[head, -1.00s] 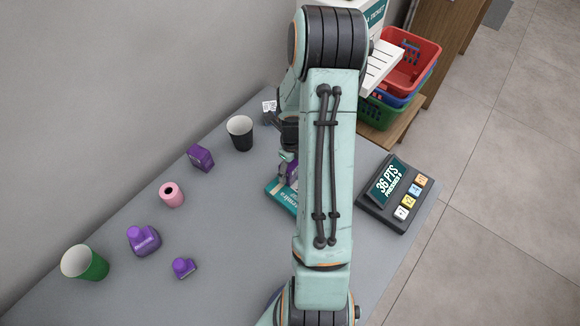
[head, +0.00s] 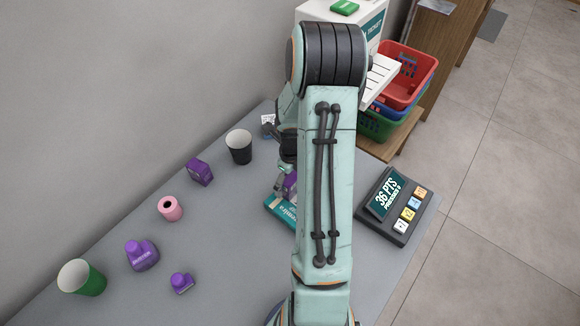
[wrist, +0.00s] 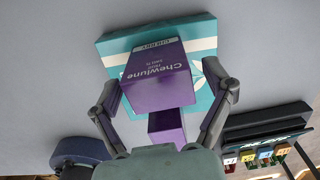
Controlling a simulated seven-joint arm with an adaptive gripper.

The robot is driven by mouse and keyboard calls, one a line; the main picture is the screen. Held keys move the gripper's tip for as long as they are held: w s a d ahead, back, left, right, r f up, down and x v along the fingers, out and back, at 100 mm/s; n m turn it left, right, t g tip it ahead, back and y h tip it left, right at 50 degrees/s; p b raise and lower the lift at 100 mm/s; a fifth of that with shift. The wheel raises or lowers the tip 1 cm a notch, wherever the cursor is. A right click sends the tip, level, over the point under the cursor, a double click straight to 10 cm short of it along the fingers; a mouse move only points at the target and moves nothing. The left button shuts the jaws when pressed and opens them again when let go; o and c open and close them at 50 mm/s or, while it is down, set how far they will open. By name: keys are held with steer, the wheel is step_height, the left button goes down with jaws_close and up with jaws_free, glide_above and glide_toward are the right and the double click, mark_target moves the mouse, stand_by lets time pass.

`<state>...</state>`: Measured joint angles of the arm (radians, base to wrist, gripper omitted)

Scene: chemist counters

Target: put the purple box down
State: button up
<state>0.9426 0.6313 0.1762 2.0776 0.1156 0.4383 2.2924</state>
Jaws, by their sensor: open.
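The purple box (wrist: 160,75), lettered "Chewlune", sits over a teal-and-white box (wrist: 210,55) in the wrist view and looks to be resting on it. A smaller purple piece (wrist: 166,127) shows nearer my palm; I cannot tell if it is part of the same box. My gripper (wrist: 165,90) is open, one finger on each side of the purple box with a gap at both. In the head view my arm hides most of this; a bit of the purple box (head: 290,186) shows above the teal box (head: 281,212).
A black cup (head: 239,147), another purple box (head: 199,172), a pink roll (head: 170,208), purple bottles (head: 141,255) (head: 182,283) and a green cup (head: 82,278) stand left on the grey counter. A payment terminal (head: 396,205) is at right. Stacked baskets (head: 405,80) stand beyond.

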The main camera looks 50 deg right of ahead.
step_height(320, 180, up, 10)
steer(key=shift+r, duration=0.45)
steer(key=shift+a, duration=0.15)
steer(key=a+r+n, duration=0.4)
steer(key=a+n, duration=0.5)
steer(key=n, duration=0.1)
steer(key=s+a+r+n, duration=0.2)
steer(key=s+a+n, duration=0.3)
steer(key=n, duration=0.8)
steer(key=s+a+r+n, duration=0.2)
steer(key=s+a+n, duration=0.3)
steer(key=a+n, duration=0.6)
steer(key=n, duration=0.3)
steer(key=shift+s+a+y, duration=0.2)
steer(key=shift+a+y, duration=0.15)
steer(key=shift+y, duration=0.05)
